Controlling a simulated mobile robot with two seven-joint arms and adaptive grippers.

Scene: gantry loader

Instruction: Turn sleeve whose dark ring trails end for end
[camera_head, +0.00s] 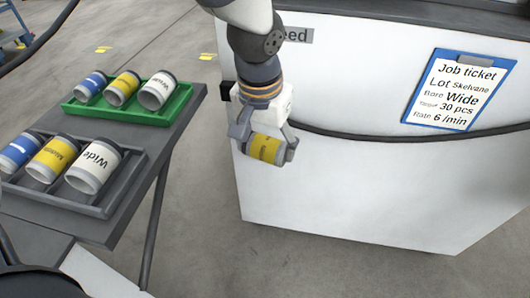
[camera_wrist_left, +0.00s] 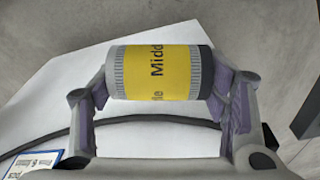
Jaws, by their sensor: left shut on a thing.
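A yellow-banded sleeve (camera_head: 262,150) is held in front of the white machine cabinet, clear of any surface. My left gripper (camera_head: 266,149) is shut on it, one finger at each end. In the left wrist view the same sleeve (camera_wrist_left: 165,72) lies crosswise between the fingers of my left gripper (camera_wrist_left: 160,85). Its label begins "Midd". Its dark ring is at the right end and a light grey ribbed rim at the left end in that view. My right gripper is not in view.
A green tray (camera_head: 126,116) and a grey tray (camera_head: 101,208) at the left hold blue, yellow and white sleeves. A dark cable crosses the cabinet (camera_head: 350,190) front. A job ticket (camera_head: 459,90) reading "Wide" is on the cabinet. Open floor lies between table and cabinet.

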